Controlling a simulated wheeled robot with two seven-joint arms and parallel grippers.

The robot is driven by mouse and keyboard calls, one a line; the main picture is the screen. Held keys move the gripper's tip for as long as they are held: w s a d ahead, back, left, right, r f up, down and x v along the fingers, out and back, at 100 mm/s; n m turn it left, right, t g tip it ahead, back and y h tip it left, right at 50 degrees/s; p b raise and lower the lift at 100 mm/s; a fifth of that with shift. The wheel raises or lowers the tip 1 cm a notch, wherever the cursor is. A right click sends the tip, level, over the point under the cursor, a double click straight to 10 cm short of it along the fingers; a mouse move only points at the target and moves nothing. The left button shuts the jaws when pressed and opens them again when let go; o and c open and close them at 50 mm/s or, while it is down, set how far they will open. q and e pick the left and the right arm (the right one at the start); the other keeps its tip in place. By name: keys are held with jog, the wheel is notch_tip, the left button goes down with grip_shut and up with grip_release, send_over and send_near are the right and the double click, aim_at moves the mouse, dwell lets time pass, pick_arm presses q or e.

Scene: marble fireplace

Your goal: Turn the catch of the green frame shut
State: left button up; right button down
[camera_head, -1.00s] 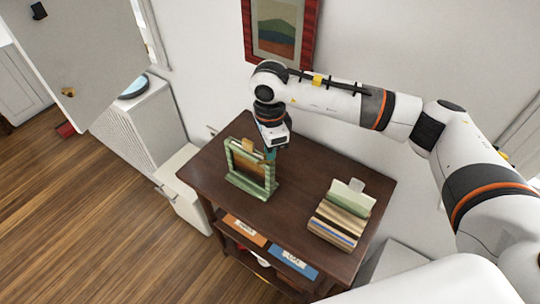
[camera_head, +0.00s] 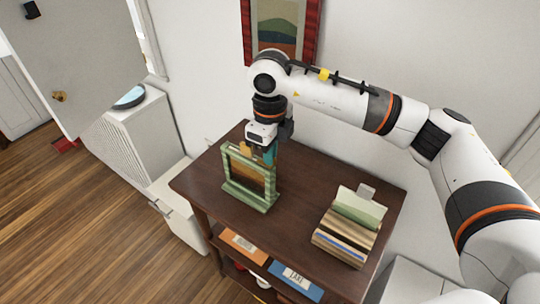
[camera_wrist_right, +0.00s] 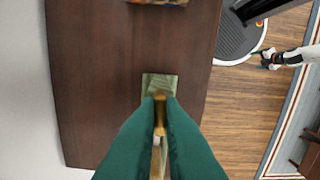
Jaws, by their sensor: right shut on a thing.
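The green frame (camera_head: 251,207) stands upright near the left end of the dark wooden table, with a brown picture showing in it. My right gripper (camera_head: 268,155) reaches down from above to the frame's top edge. In the right wrist view, its green fingers (camera_wrist_right: 160,106) are closed around the brass-coloured catch (camera_wrist_right: 160,116) on top of the green frame (camera_wrist_right: 160,82). The fingers hide part of the catch and most of the frame in that view. My left gripper is not seen in the head view; a gripper at the wrist view's right edge is too small to judge.
The table top (camera_head: 290,196) is clear between the frame and a holder of upright cards or folders (camera_head: 347,232) at the right. A red-framed picture (camera_head: 281,28) hangs on the wall behind. A lower shelf holds an orange folder (camera_head: 244,246) and a blue one (camera_head: 295,280).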

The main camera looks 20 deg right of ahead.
jog(key=shift+m, duration=0.6)
jog(key=c, duration=1.5)
grip_release()
jog(key=shift+c, duration=0.2)
notch_tip(320, 180, up, 12)
jog(key=b, duration=0.2)
